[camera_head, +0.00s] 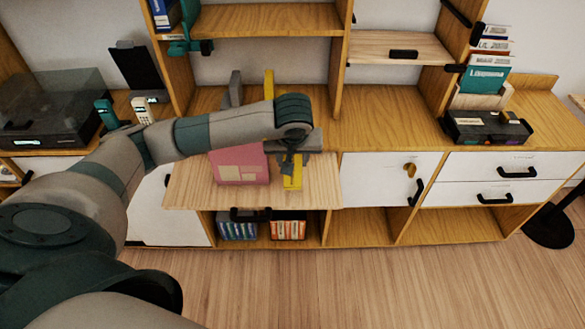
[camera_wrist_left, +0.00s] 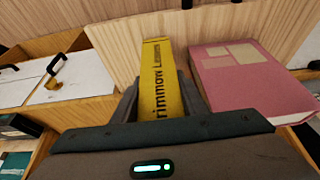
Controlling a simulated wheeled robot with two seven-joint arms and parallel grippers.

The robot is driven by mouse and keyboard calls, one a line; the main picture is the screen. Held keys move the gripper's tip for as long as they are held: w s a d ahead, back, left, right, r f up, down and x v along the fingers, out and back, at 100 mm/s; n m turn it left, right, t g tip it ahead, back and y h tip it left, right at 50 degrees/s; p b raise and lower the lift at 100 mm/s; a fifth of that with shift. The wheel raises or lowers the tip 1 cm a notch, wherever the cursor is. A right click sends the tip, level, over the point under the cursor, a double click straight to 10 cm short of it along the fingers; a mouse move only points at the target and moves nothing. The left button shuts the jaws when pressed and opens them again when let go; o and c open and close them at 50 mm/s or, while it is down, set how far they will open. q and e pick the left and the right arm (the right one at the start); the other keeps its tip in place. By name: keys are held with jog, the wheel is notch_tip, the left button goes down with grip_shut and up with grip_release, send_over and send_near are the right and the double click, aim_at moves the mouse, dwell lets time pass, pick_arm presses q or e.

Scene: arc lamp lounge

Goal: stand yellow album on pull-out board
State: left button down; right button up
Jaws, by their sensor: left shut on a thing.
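The yellow album (camera_head: 293,180) is a narrow upright spine with dark lettering. My left gripper (camera_head: 291,160) is shut on it and holds it over the right part of the pull-out board (camera_head: 190,190). In the left wrist view the yellow album (camera_wrist_left: 162,80) stands between the fingers of my left gripper (camera_wrist_left: 160,105). I cannot tell whether its lower end touches the board. A pink album (camera_head: 240,167) is on the board just left of the yellow one, and it also shows in the left wrist view (camera_wrist_left: 250,85). My right gripper is not in view.
A grey upright piece (camera_head: 235,88) and a yellow upright piece (camera_head: 268,83) stand on the cabinet top behind my arm. Coloured cases (camera_head: 287,228) sit in the shelf below the board. A turntable (camera_head: 50,108) is at left. The board's left part is clear.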

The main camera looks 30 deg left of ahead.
pick_arm(q)
jog(key=shift+f+p, duration=0.85)
jog(key=shift+f, duration=1.05)
jog(key=shift+f, duration=0.15)
jog(key=c, duration=1.1)
grip_release()
